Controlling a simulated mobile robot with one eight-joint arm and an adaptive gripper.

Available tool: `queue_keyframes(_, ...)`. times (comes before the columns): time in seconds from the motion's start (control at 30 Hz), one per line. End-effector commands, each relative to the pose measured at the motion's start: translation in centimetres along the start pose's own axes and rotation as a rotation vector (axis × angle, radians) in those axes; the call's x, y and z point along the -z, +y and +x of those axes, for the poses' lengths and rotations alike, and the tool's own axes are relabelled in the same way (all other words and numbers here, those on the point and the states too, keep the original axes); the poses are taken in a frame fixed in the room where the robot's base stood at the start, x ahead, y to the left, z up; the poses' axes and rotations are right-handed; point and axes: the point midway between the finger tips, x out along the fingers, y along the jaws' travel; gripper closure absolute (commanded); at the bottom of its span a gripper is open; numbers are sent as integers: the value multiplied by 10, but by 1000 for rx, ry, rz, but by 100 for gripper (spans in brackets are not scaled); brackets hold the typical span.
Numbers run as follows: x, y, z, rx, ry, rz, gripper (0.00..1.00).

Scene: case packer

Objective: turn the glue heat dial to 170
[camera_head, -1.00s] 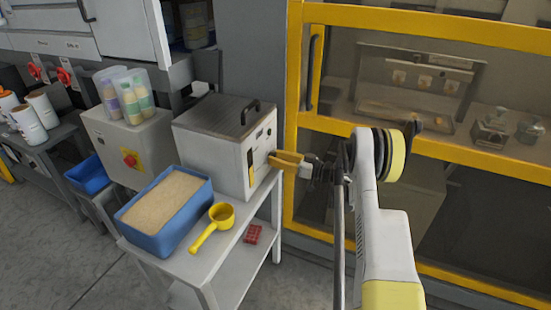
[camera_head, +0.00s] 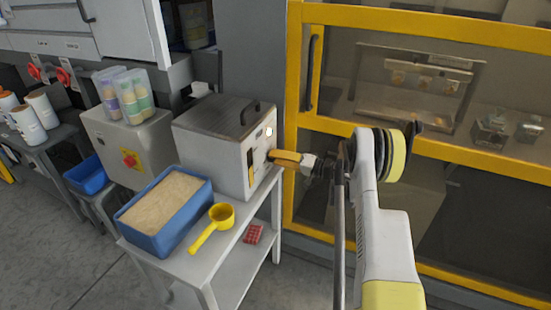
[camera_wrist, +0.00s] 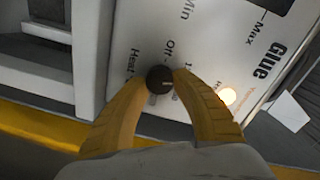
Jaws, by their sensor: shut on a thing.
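The glue heat dial (camera_wrist: 159,79) is a small black round knob on the white front panel of the glue unit (camera_head: 226,140). My gripper (camera_wrist: 160,82) is shut on the dial, with one yellow finger on each side of it. In the head view my gripper (camera_head: 273,156) reaches the unit's front from the right. "Off", "Heat" and "Glue" can be read beside the dial in the wrist view, tilted. A small light mark shows on the knob, but the number it points to cannot be read; the fingers cover part of the scale. A lamp (camera_wrist: 228,96) near the dial glows.
A yellow-framed machine (camera_head: 294,110) stands close on the right.

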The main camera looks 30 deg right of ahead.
Motion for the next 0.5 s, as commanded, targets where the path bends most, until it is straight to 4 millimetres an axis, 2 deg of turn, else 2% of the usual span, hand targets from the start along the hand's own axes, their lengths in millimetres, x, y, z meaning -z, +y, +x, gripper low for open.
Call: queue_keyframes(0.5, 0, 1, 1, 7, -24, 488, 98)
